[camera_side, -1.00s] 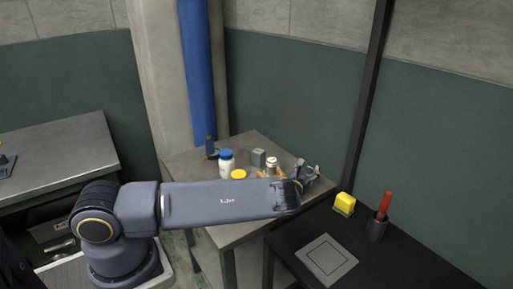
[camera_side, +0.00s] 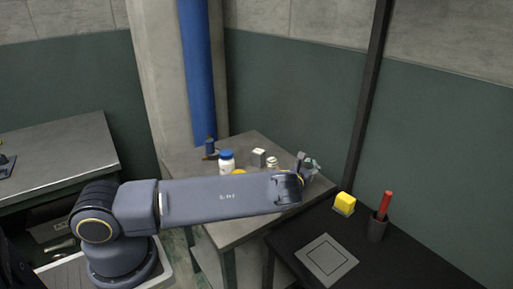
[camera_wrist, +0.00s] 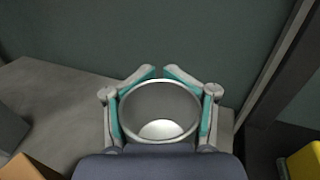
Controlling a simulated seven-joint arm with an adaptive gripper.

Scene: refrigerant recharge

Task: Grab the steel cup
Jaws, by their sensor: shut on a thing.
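The steel cup (camera_wrist: 160,108) is a round grey vessel, seen from above in the wrist view with its open mouth toward the camera. My gripper (camera_wrist: 159,72) is shut on it, with the teal-lined fingers on its left and right sides. The fingertips stand close together beyond its far rim. In the side view my gripper (camera_side: 308,162) is over the right part of the grey table, and my arm hides most of the cup. I cannot tell whether the cup touches the table.
The grey table (camera_side: 222,232) also holds a white bottle with a blue cap (camera_side: 227,161), a pale block (camera_side: 259,157) and a small white jar (camera_side: 272,163). A black table (camera_side: 385,265) to the right carries a yellow block (camera_side: 344,203), a dark holder (camera_side: 377,229) with a red-handled tool (camera_side: 386,205), and a square plate (camera_side: 327,258).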

